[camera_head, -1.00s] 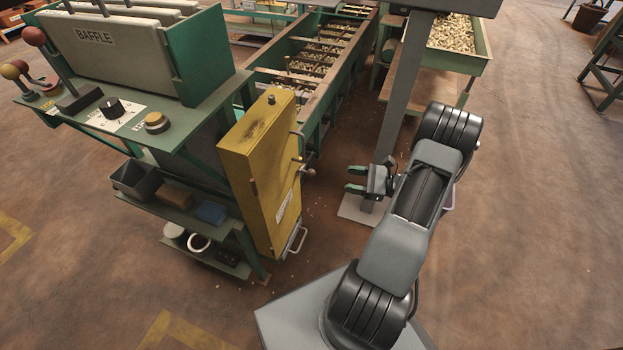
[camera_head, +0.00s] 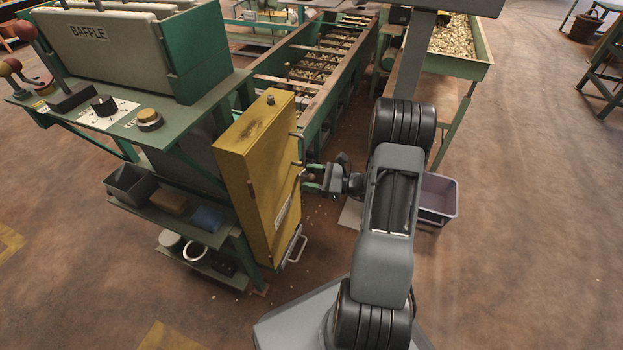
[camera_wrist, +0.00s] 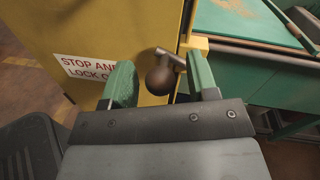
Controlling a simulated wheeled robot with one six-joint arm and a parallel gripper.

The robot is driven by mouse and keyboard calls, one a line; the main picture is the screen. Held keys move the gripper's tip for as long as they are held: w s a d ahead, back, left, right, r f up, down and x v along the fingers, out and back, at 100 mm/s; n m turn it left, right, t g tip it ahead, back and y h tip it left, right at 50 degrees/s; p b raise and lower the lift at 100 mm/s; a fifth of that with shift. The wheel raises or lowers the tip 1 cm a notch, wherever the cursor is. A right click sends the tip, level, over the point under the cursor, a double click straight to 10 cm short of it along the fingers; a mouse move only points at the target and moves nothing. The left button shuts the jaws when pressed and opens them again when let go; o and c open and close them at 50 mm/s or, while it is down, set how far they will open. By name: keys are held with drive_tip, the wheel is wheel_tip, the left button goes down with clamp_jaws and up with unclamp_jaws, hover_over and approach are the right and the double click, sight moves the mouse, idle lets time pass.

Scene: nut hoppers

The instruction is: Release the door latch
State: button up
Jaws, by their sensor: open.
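The yellow door (camera_head: 258,172) stands upright on the side of the green machine, with a dark smudge and a white label. Its latch handle (camera_wrist: 161,76) shows in the wrist view as a metal lever with a round brown knob. My gripper (camera_head: 312,178) is at the right side of the door, level with the latch. In the wrist view my gripper (camera_wrist: 160,84) is open, with one green finger on each side of the knob. Whether either finger touches the knob cannot be told. In the head view the gripper partly hides the latch.
A red-lettered sign (camera_wrist: 88,68) is on the door. A metal pull bar (camera_head: 296,246) sticks out low on it. A shelf with a blue block (camera_head: 207,219) is left of the door. A purple bin (camera_head: 437,198) stands on the floor behind my arm. The floor in front is clear.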

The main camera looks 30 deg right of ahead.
drive_tip(key=shift+c, duration=0.2)
drive_tip(key=c, duration=0.9)
drive_tip(key=shift+o, duration=0.2)
drive_tip(key=r+m+p, duration=0.1)
drive_tip(key=m+p, duration=0.1)
drive_tip(key=p, duration=0.1)
drive_tip(key=shift+w, duration=0.1)
drive_tip(key=m+p, duration=0.2)
drive_tip(key=p, duration=0.1)
drive_tip(key=m+t+p, duration=0.1)
drive_tip(key=m, duration=0.1)
drive_tip(key=shift+w+d+r+y, duration=0.25)
drive_tip(key=shift+d+r+y, duration=0.05)
drive_tip(key=shift+r, duration=0.1)
drive_tip(key=shift+w+d+r+m+t+p, duration=0.1)
drive_tip(key=shift+w+d+m+t+p, duration=0.15)
drive_tip(key=shift+m+p, duration=0.95)
drive_tip(key=shift+w+d+f+m+t+p, duration=0.1)
drive_tip(key=shift+w+d+m+t+p, duration=0.4)
drive_tip(key=shift+m, duration=1.25)
drive_tip(key=shift+s+r+m+t+p, duration=0.1)
drive_tip(key=shift+m+t+p, duration=0.05)
drive_tip(key=shift+m+p, duration=1.1)
drive_tip(key=shift+m, duration=0.4)
drive_tip(key=o, duration=0.9)
